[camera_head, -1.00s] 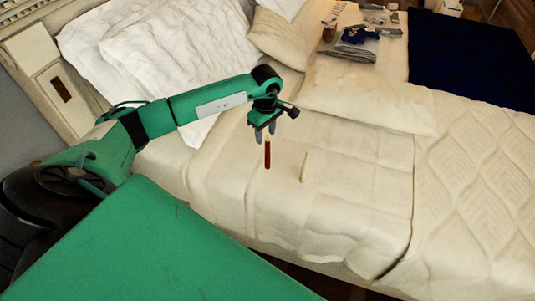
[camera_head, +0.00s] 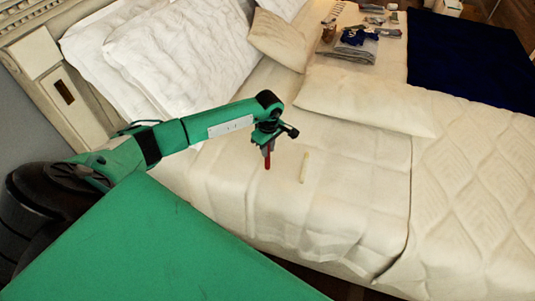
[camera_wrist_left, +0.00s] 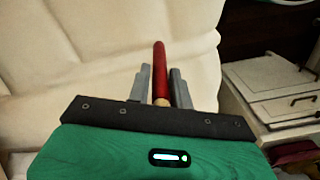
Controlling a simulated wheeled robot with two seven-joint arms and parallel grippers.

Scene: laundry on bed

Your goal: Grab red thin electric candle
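The red thin candle (camera_head: 267,162) stands roughly upright on the cream bed cover, with its upper part inside my left gripper (camera_head: 267,149). In the left wrist view the red candle (camera_wrist_left: 160,66) runs between the two grey fingers of my left gripper (camera_wrist_left: 161,82). The fingers are drawn in close along both sides of the candle and look shut on it. Its tan near end sits by the palm, and its red body extends past the fingertips. My right gripper is not in view.
A pale yellow candle (camera_head: 304,168) stands just right of the red one. White pillows (camera_head: 178,58) lie behind, and a cream cushion (camera_head: 365,103) lies farther right. Folded clothes (camera_head: 357,42) lie at the back. The front bed cover is otherwise clear.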

